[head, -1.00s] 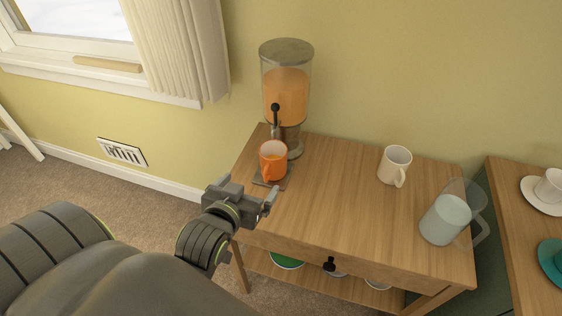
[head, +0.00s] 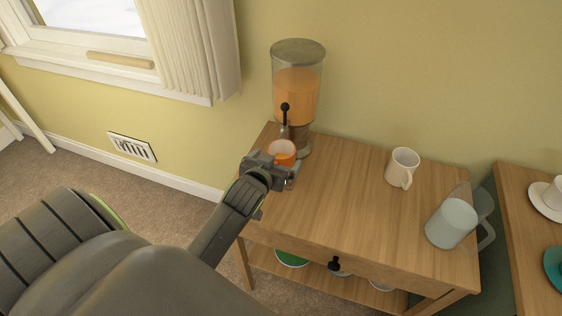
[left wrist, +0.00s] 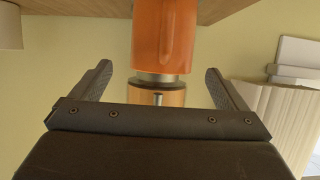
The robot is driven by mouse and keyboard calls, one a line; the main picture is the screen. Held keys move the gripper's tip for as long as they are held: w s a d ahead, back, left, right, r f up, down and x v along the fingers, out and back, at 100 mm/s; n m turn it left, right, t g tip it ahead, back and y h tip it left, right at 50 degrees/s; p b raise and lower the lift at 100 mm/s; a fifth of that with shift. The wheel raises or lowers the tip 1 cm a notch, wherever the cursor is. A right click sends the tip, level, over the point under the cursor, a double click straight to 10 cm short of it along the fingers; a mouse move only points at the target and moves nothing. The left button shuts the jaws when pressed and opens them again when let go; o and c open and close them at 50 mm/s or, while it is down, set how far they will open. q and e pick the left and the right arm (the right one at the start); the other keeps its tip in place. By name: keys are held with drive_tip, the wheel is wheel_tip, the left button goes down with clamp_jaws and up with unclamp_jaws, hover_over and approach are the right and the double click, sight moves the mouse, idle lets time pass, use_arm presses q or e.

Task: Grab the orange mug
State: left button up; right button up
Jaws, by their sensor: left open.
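The orange mug (head: 283,148) stands at the left end of the wooden side table, below the tap of the drink dispenser. My left gripper (head: 284,170) is at the mug's near side and hides its lower part in the head view. In the left wrist view, which is upside down, the orange mug (left wrist: 165,38) lies midway across the gap between the two spread fingers of my left gripper (left wrist: 160,78), its handle facing the camera. No finger visibly touches it. The jaws are open and empty. My right gripper is not in view.
The dispenser (head: 297,92) with orange drink stands right behind the mug. A white mug (head: 402,167) and a clear pitcher (head: 452,222) stand further right on the side table (head: 340,205). The tabletop between is clear. Another table (head: 515,215) is at the right edge.

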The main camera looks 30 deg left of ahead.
sight(286, 144)
use_arm(q)
drive_tip(key=shift+x, duration=1.9)
drive_tip(key=shift+a+r, duration=0.1)
drive_tip(key=c, duration=1.4)
drive_tip(key=shift+r, duration=0.7)
drive_tip(key=shift+c, duration=0.2)
drive_tip(key=shift+s, duration=0.3)
drive_tip(key=s+d+b, duration=0.2)
drive_tip(key=s+d, duration=0.2)
drive_tip(key=s, duration=1.2)
drive_tip(key=shift+s, duration=0.4)
